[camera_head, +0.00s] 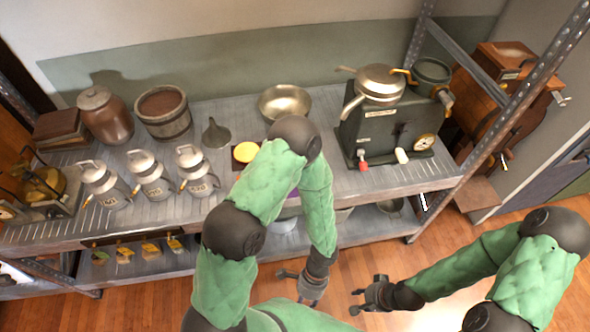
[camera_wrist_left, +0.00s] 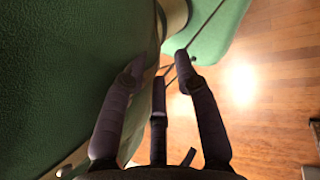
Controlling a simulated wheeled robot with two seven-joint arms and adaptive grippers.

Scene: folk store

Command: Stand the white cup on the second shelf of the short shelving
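I cannot make out the white cup for certain in either view. A shelving unit (camera_head: 330,200) with metal uprights stands ahead, with a full upper shelf and a lower shelf (camera_head: 350,231) below it; I cannot tell if it is the short shelving. My left gripper (camera_head: 300,288) hangs low in front of the unit, over the floor. In the left wrist view, its fingers (camera_wrist_left: 160,75) are spread with nothing between them, close to my green arm covering. My right gripper (camera_head: 362,297) is just right of the left one, fingers apart and empty.
The upper shelf carries several milk cans (camera_head: 150,176), a brown jar (camera_head: 105,115), a wooden bucket (camera_head: 163,112), a metal bowl (camera_head: 285,102) and a coffee machine (camera_head: 387,125). Wooden floor (camera_head: 480,228) lies open at right.

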